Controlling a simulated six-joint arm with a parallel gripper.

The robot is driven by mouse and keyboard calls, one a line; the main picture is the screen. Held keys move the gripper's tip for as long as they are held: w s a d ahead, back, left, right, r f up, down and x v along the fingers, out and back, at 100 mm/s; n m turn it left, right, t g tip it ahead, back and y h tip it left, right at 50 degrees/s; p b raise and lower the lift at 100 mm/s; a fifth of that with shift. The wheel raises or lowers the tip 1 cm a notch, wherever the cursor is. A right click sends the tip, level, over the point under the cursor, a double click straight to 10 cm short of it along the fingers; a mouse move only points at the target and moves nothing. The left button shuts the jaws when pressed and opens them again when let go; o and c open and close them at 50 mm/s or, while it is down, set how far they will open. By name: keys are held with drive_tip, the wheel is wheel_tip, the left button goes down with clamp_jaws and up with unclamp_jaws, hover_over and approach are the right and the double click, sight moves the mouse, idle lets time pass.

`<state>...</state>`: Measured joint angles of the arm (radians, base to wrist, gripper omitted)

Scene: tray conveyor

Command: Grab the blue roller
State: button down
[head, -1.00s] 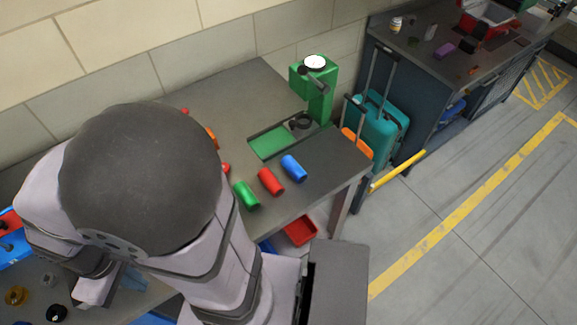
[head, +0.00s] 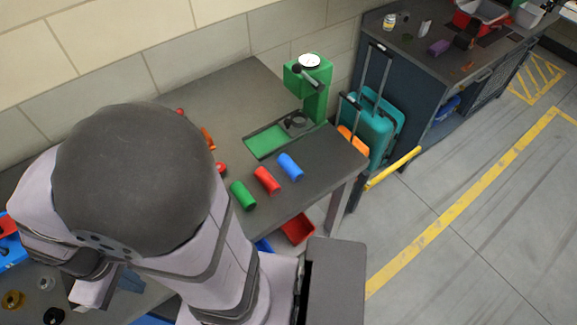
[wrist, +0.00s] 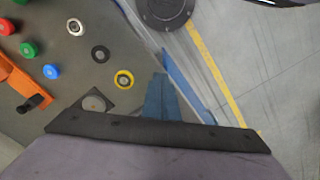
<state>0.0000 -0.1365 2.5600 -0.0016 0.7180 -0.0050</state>
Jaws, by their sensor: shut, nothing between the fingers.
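The blue roller (head: 290,167) lies on the grey table, at the right end of a row beside the red roller (head: 267,180) and the green roller (head: 243,195). My gripper (head: 128,281) is at the lower left of the head view, partly hidden by my arm and well apart from the blue roller. In the wrist view its bluish fingers (wrist: 160,98) are together, with nothing seen between them. I cannot make out the blue roller in the wrist view.
A green stand (head: 316,88) with a green tray rises behind the rollers. A teal suitcase (head: 370,135) stands past the table's right end. Below the gripper, the wrist view shows a yellow ring (wrist: 124,79), a dark ring (wrist: 100,54) and coloured round pieces. My arm hides the table's middle.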

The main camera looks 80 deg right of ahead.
drive_tip(key=shift+c, duration=1)
unclamp_jaws()
drive_tip(key=shift+w, duration=0.1)
